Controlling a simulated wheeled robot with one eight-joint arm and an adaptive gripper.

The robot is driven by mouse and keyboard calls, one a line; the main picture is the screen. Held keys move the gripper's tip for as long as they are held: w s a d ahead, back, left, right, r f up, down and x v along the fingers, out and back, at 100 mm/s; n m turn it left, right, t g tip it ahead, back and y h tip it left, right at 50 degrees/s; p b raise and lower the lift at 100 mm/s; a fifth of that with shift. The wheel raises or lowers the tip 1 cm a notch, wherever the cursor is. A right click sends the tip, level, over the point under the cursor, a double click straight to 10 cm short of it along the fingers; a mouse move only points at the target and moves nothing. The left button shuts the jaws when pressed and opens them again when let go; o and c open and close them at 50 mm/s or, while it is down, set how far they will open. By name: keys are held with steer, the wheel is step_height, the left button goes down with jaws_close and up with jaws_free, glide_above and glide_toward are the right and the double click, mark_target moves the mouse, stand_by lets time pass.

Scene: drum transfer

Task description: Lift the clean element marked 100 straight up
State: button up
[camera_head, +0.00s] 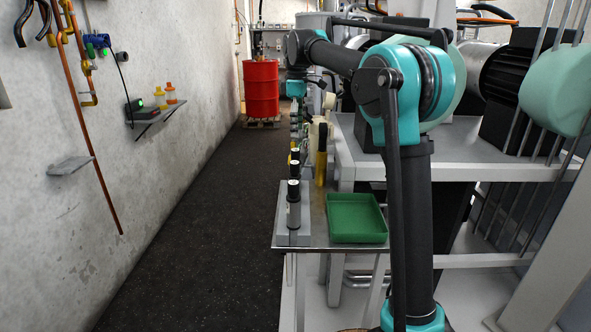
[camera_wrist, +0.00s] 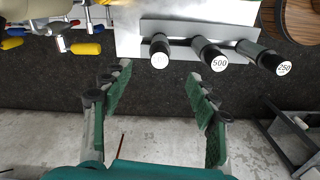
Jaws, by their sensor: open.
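Three dark cylinders with white end caps stand in a row in a grey holder (camera_wrist: 180,27) in the wrist view. The middle one (camera_wrist: 211,55) reads 500 and the right one (camera_wrist: 270,60) reads 250. The left cylinder (camera_wrist: 159,48) has a washed-out cap, so I cannot read whether it is the element marked 100. My gripper (camera_wrist: 160,88) is open and empty, its green-padded fingers spread below the left cylinder in the picture, apart from it. The head view shows the holder (camera_head: 284,228) with dark elements at the bench's near left corner; their marks are too small there.
A green tray (camera_head: 357,220) sits right of the holder on the bench (camera_head: 305,249). Yellow- and blue-handled valves (camera_wrist: 84,48) show upper left in the wrist view. A red drum (camera_head: 261,90) stands farther back. The dark floor aisle (camera_head: 190,230) left of the bench is clear.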

mark_target(297, 150)
step_height(297, 150, down, 11)
steer(key=shift+a+f, duration=0.15)
steer(key=shift+f, duration=1.2)
steer(key=shift+a+f, duration=0.1)
steer(key=shift+f, duration=1.25)
jaws_close()
